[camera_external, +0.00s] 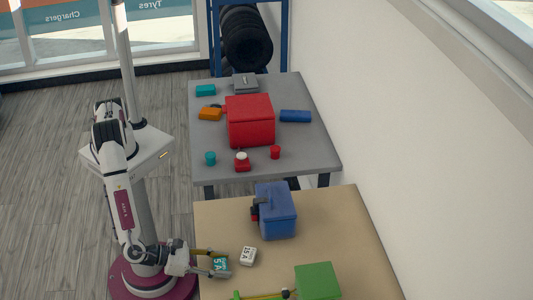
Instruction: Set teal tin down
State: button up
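A small teal tin (220,264) with a dark number and letter on its top is at the left edge of the near tan table. My gripper (219,263) reaches in from the left, with one finger on the far side of the tin and one on the near side. The fingers appear to press on the tin. I cannot tell from this view whether the tin touches the table or hangs just above it. Part of its sides is hidden by the fingers.
A white tin (248,256) marked 15A stands just right of the teal tin. A blue box (276,210) and a green box (318,282) stand on the tan table (340,225). The grey table (305,160) behind holds a red box (250,121) and several small items.

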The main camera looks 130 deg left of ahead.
aim_at(220, 264)
jog(key=shift+r, duration=0.15)
jog(key=shift+c, duration=0.4)
jog(key=shift+r, duration=4.9)
